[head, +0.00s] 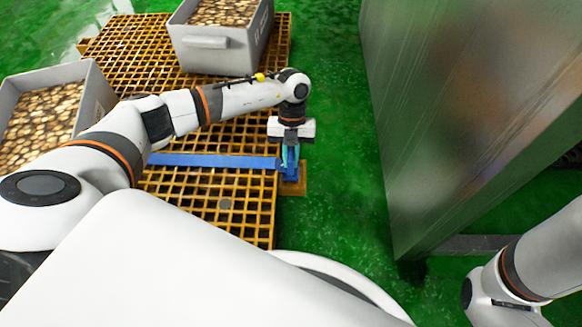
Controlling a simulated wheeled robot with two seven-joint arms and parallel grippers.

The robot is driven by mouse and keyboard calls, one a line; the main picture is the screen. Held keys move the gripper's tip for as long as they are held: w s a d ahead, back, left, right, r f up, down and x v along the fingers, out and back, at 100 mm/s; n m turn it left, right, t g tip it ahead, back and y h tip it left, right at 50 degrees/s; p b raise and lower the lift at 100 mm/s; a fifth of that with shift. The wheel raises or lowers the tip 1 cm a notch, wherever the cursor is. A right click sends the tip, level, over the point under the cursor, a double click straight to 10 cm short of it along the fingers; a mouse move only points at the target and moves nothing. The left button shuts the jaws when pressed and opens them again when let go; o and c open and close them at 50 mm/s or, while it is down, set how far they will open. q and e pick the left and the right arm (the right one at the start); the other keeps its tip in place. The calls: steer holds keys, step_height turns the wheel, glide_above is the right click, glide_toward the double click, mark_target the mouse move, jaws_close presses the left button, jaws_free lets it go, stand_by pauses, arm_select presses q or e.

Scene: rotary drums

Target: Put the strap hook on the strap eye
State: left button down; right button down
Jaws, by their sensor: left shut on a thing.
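A flat blue strap (215,161) runs left to right across the orange grating. At its right end my left gripper (290,158) points down and is shut on the strap hook, a small piece mostly hidden between the fingers. Below the fingers, blue parts stand at an orange-brown block (294,187) on the grating's right edge. The strap eye cannot be told apart there, and I cannot tell whether hook and eye touch. My right arm shows at the lower right, but its gripper is out of view.
Two grey crates with brownish contents stand on the orange grating (235,215), one at the back (215,60) and one at the left (97,98). A large metal cabinet or drum wall (450,110) stands at the right. Green floor lies between it and the grating.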

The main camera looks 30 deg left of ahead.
arm_select(q)
step_height(320, 180, down, 3)
steer(key=shift+f+b, duration=0.15)
steer(key=shift+b, duration=0.9)
steer(key=c, duration=1.6)
jaws_free()
steer(key=shift+c, duration=0.2)
steer(key=p+v, duration=0.8)
steer(key=v, duration=0.4)
steer(key=shift+p, duration=0.4)
